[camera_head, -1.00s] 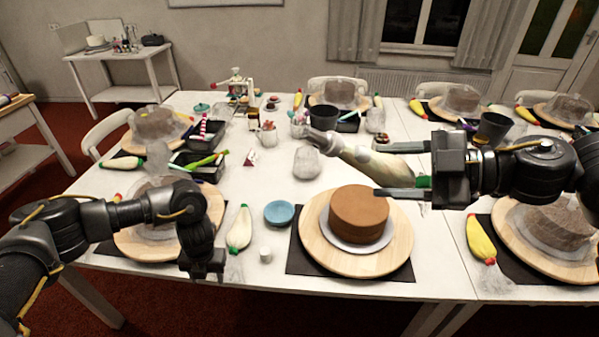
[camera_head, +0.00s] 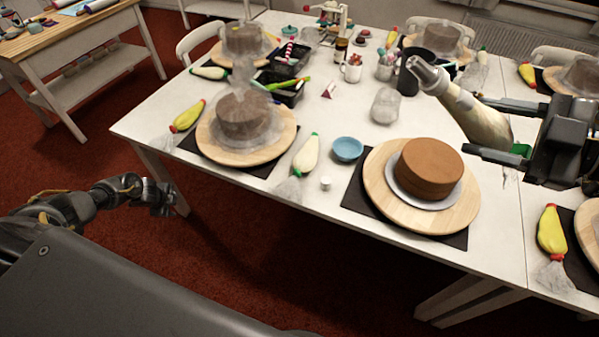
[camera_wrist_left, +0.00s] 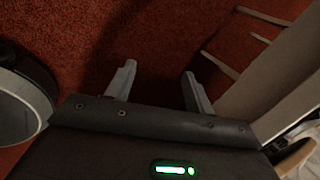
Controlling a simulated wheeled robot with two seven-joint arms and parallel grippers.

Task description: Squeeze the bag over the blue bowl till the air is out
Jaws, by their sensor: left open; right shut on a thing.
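The blue bowl (camera_head: 347,148) sits on the white table, left of a brown cake (camera_head: 431,168) on a round wooden turntable (camera_head: 456,217). My right gripper (camera_head: 497,128) is shut on a cream piping bag (camera_head: 474,117) with a metal tip. It holds the bag above the table, behind and right of the cake. The bag's tip points up and left, away from the bowl. My left gripper (camera_head: 165,198) is off the table's left side, over the red floor. In the left wrist view its two fingers (camera_wrist_left: 158,85) are apart with nothing between them.
Another cream bag (camera_head: 306,155) and a small white cup (camera_head: 326,183) lie near the bowl. A covered cake (camera_head: 244,115) on a turntable stands to the left. A clear jar (camera_head: 385,105) and a dark pot (camera_head: 415,70) stand behind the bowl.

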